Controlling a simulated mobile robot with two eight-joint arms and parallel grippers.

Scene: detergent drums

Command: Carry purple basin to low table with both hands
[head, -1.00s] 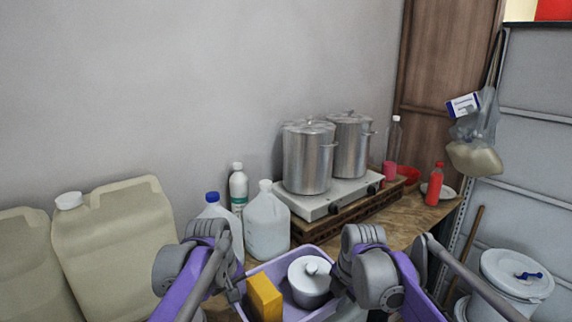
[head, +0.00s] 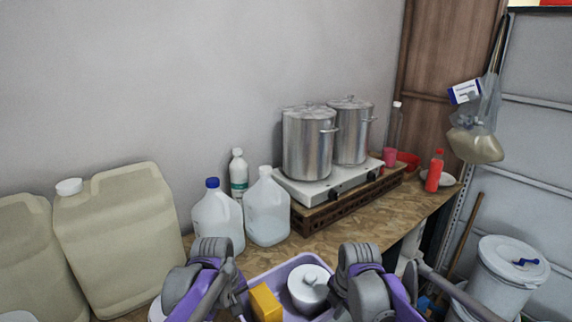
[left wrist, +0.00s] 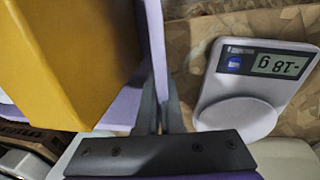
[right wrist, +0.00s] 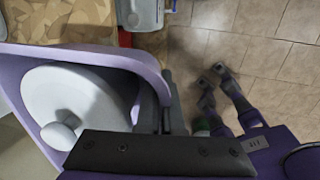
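The purple basin (head: 278,272) is at the bottom middle of the head view, holding a yellow box (head: 265,303) and a white lidded pot (head: 309,287). My left gripper (head: 241,290) is at its left side; in the left wrist view its fingers (left wrist: 160,112) are closed around the basin wall (left wrist: 155,45). My right gripper (head: 337,288) is at its right side; in the right wrist view its fingers (right wrist: 165,112) are closed on the rim (right wrist: 100,58). The basin's near part is cut off. I cannot pick out a low table.
The wooden worktop (head: 330,229) bears jugs (head: 267,208), a bottle (head: 238,174), a burner (head: 342,178) with two steel pots and a red bottle (head: 434,172). Beige canisters (head: 120,238) stand left. A scale (left wrist: 248,82) is below my left gripper. A white bucket (head: 508,275) stands right; tiled floor (right wrist: 265,45) shows.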

